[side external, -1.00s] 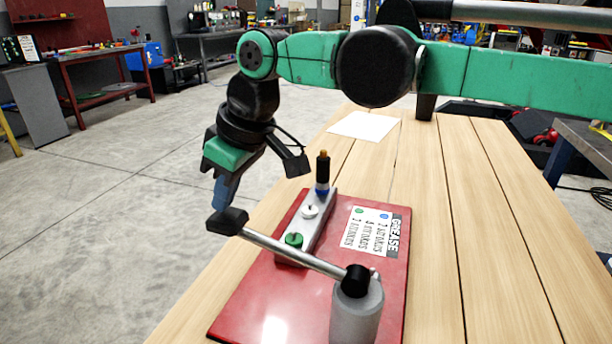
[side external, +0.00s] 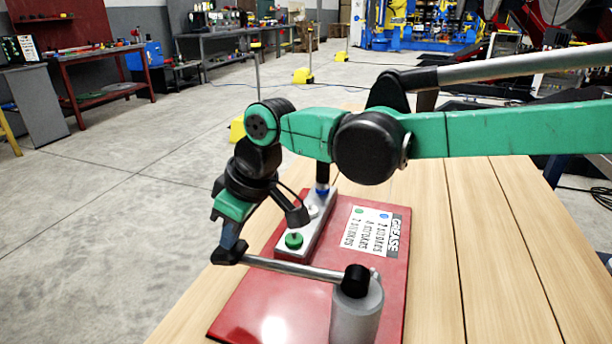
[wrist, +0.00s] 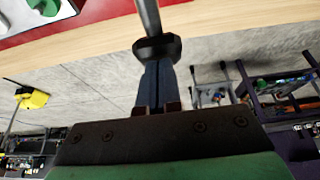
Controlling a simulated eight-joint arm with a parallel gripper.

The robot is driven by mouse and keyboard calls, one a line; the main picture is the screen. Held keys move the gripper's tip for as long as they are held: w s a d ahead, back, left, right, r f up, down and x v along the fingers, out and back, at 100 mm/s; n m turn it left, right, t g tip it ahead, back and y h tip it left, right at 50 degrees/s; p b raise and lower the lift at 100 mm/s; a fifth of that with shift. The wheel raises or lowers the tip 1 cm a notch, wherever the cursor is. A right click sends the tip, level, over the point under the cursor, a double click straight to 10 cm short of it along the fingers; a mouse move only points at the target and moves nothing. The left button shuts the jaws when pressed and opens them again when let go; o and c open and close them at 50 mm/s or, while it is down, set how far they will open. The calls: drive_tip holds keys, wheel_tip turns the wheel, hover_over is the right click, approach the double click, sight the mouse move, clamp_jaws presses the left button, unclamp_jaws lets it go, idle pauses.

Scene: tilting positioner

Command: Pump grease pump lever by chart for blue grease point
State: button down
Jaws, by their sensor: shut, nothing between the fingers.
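The pump lever, a grey bar (side external: 295,268) with a black knob (side external: 229,251), slopes gently from its pivot on the grey pump cylinder (side external: 357,312). My gripper (side external: 232,238) is shut and empty, its fingertips at the top of the knob. In the wrist view, the closed fingers (wrist: 157,83) meet the knob (wrist: 157,48). The blue grease point (side external: 322,191) carries a black upright fitting (side external: 322,174), its top hidden by my arm. The white chart (side external: 367,231) headed GREASE has several stroke lines; the blue-dot line appears to read 2 strokes.
A grey block (side external: 309,231) holds the blue, white and green (side external: 294,241) points on a red plate (side external: 265,300). The green point also shows in the wrist view (wrist: 45,6). The wooden table (side external: 480,270) is clear to the right.

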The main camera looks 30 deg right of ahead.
drive_tip(key=shift+f, duration=0.5)
wheel_tip(320, 180, up, 15)
drive_tip(key=shift+f, duration=0.15)
idle(0.6)
idle(0.4)
drive_tip(key=s+d+f+m+t+h, duration=0.15)
drive_tip(key=d+m, duration=0.25)
drive_tip(key=d, duration=1)
drive_tip(key=s+d+f+m+t+h, duration=0.1)
drive_tip(key=s+d+f+m, duration=0.4)
drive_tip(key=s+d+f, duration=0.5)
wheel_tip(320, 180, down, 2)
drive_tip(key=shift+s+d+f+t+h, duration=0.3)
drive_tip(key=shift+d+t, duration=0.45)
drive_tip(key=shift+d, duration=0.4)
